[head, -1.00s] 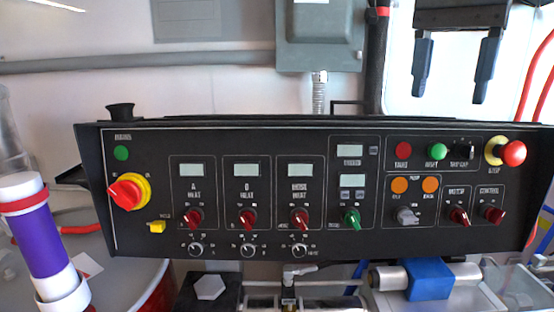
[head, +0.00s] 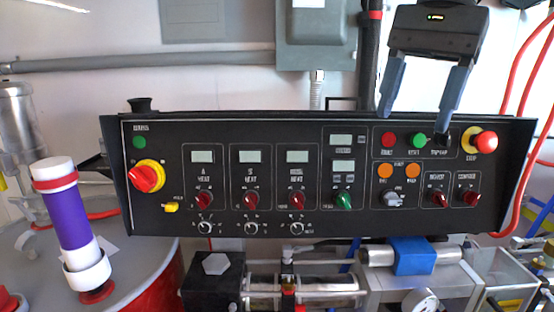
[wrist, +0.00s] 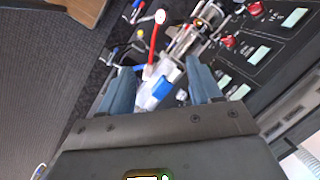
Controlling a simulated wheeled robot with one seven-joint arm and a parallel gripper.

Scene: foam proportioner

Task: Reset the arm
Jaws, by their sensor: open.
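My gripper (head: 415,115) is open and empty in the head view, at the upper right. Its two blue-grey fingers point down, in front of the top right part of the black control panel (head: 250,170). The panel (wrist: 285,50) lies tilted at the right of that view. Whether the fingers touch the panel cannot be told.
A red emergency button (head: 485,142) is at the panel's right end. A purple cylinder (head: 75,218) stands on a drum at the left. A blue block (head: 412,256) and metal fittings sit below the panel. A grey box (head: 316,35) hangs on the wall behind.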

